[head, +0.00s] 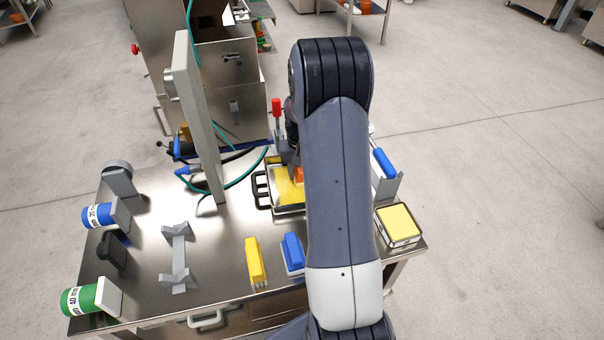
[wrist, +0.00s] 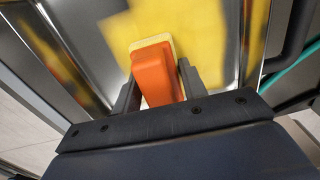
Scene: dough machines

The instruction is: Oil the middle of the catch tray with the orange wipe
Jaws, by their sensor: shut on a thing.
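My gripper (wrist: 158,88) is shut on the orange wipe (wrist: 156,74), which has a pale yellow pad on its underside. The wipe is over the catch tray, and I cannot tell for sure whether the pad touches the tray floor. In the wrist view the tray (wrist: 100,50) has a shiny metal floor with broad yellow patches of oil. The head view shows the tray (head: 288,208) beside my arm, with a yellow surface and a dark handle at its left. A bit of the orange wipe (head: 298,175) shows there; my arm hides the rest.
A yellow brush (head: 255,262) and a blue brush (head: 292,253) stand at the table's front. A yellow pad in a box (head: 398,224) sits at the right. A grey post (head: 200,120), teal hose and blue and green rolls are at the left.

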